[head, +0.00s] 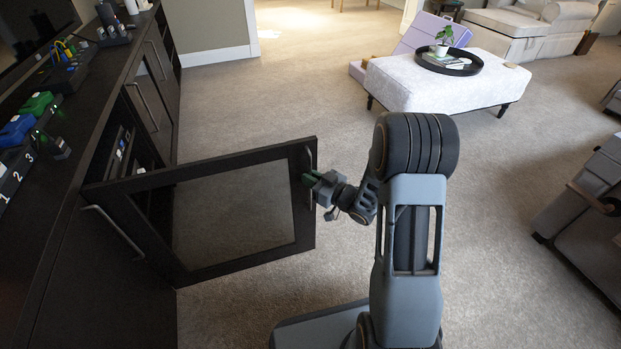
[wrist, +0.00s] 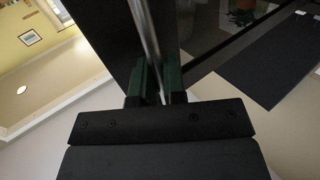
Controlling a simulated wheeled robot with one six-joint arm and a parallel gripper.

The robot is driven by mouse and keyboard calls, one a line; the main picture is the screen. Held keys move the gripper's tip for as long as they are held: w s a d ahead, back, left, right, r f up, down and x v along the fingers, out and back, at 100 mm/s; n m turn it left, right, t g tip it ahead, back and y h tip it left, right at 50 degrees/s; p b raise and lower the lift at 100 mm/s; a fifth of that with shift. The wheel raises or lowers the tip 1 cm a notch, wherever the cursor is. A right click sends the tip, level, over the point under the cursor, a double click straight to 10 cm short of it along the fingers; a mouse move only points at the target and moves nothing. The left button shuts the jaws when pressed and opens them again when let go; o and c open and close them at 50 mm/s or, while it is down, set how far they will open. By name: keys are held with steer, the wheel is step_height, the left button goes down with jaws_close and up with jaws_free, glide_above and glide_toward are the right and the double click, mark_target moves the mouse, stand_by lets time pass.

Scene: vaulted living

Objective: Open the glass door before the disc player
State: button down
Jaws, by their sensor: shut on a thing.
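The glass door (head: 160,184) has a dark frame around a clear pane. In the head view it stands swung far out from the cabinet, roughly square to the cabinet front. Its metal bar handle (head: 309,178) is upright near the door's free edge. My gripper (head: 312,180) is at that handle, with its green fingers shut on it. In the wrist view the handle (wrist: 148,40) runs between the two green fingers (wrist: 158,82). The disc player cannot be made out clearly; the door hides part of the opened compartment.
The long dark cabinet (head: 75,215) runs along the left, with more handled doors beyond and nearer. Numbered blocks and small devices sit on its top. A white ottoman (head: 445,90) with a black tray stands farther back. A dark grey seat (head: 590,215) is at right. Carpet between is clear.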

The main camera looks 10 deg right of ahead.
steer(key=shift+s+a, duration=0.1)
steer(key=shift+a, duration=0.15)
steer(key=c, duration=1.4)
jaws_free()
steer(key=shift+a, duration=0.1)
steer(key=shift+o, duration=0.9)
steer(key=shift+d, duration=0.2)
steer(key=p+v, duration=0.3)
steer(key=v, duration=1)
steer(key=shift+s+d, duration=0.25)
steer(key=shift+d, duration=0.05)
steer(key=shift+r, duration=0.15)
